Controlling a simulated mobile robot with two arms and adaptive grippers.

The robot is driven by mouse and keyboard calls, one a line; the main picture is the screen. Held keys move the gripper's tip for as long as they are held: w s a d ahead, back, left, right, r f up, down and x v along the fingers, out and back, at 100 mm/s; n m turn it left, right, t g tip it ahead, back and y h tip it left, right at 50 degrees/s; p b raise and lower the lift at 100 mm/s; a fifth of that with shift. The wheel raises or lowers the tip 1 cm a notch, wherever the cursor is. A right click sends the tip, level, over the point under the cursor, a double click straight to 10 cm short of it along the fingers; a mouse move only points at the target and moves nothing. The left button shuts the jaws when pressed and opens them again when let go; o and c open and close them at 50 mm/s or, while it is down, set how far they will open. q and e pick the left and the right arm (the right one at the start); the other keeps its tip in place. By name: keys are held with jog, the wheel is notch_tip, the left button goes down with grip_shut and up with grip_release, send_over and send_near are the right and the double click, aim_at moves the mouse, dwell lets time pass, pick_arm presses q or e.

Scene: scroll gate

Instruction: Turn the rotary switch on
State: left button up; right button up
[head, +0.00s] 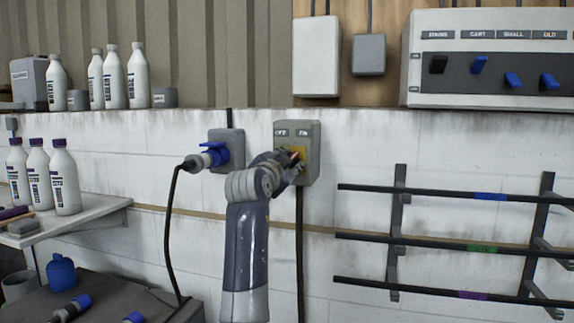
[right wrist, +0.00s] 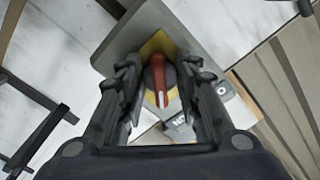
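The rotary switch is a grey box (head: 312,167) on the wall with OFF and ON labels at its top. It has a yellow plate (right wrist: 158,47) and a red knob (right wrist: 158,70). In the right wrist view, the knob's white-marked end points down, roughly toward the ON label (right wrist: 180,123). My right gripper (head: 297,165) is at the front of the switch and hides part of it in the head view. In the right wrist view, its fingers (right wrist: 158,92) are open on both sides of the knob, with visible gaps. My left gripper is not in view.
A rack of black bars (head: 440,240) stands to the right. A shelf with white bottles (head: 65,180) is at left. A lever panel (head: 490,60) is above right.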

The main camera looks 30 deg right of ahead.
jog(key=v, duration=0.7)
jog(key=shift+s+a, duration=0.15)
jog(key=shift+a, duration=0.1)
dwell(0.4)
